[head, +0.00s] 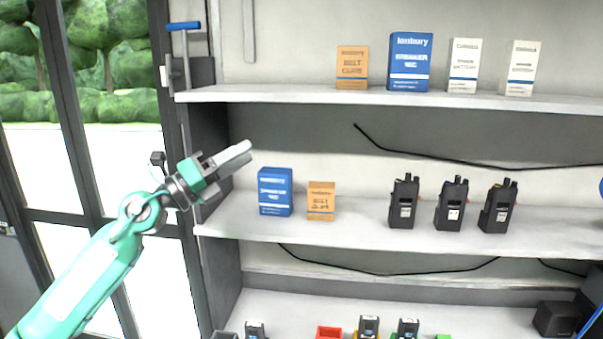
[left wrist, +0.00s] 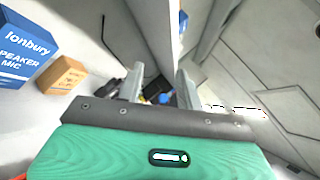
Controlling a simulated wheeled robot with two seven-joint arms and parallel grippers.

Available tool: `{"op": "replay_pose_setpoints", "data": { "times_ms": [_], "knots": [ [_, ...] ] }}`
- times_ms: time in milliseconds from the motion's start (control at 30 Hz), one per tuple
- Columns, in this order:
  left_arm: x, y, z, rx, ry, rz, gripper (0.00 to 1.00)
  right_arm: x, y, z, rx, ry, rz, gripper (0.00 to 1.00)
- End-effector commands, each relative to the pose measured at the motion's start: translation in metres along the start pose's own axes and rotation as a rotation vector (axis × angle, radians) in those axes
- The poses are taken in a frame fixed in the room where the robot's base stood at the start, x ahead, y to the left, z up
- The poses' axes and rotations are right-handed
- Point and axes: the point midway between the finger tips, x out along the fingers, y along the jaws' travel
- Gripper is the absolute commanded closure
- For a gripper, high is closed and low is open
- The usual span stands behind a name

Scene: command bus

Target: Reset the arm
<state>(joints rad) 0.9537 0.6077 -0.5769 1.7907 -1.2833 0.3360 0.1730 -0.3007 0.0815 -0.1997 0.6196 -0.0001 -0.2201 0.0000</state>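My left arm reaches in from the left in the head view. Its gripper (head: 238,155) is raised in front of the left end of the middle shelf (head: 345,215), pointing up and to the right. In the left wrist view the two fingers of this gripper (left wrist: 160,86) stand apart with a gap between them. Nothing is held between them; dark items show far behind the gap. My right gripper does not show in either view.
A blue speaker mic box (head: 275,192) and an orange belt clips box (head: 321,201) stand near the gripper. Several black radios (head: 450,203) stand farther right. The upper shelf (head: 400,97) holds several boxes. A dark door frame (head: 175,150) is at left.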

Motion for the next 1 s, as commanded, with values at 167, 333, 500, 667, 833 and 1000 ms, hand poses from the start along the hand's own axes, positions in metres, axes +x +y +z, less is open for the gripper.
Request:
{"op": "replay_pose_setpoints", "data": {
  "times_ms": [167,333,500,667,833,1000],
  "knots": [
    [-0.024,0.015,-0.028,-0.275,-0.211,-0.077,0.64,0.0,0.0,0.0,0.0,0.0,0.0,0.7],
    [-0.061,0.041,-0.046,-0.533,-0.439,-0.084,0.64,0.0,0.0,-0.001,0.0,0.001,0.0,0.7],
    [-0.111,0.079,-0.071,-0.787,-0.681,-0.027,0.64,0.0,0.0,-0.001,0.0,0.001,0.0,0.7],
    [-0.167,0.117,-0.108,-1.015,-0.913,0.083,0.64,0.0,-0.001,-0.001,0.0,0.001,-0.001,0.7],
    [-0.233,0.152,-0.165,-1.242,-1.152,0.258,0.64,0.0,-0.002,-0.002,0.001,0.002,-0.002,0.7],
    [-0.303,0.17,-0.239,-1.444,-1.373,0.487,0.64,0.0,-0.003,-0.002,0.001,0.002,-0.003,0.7]
  ]
}}
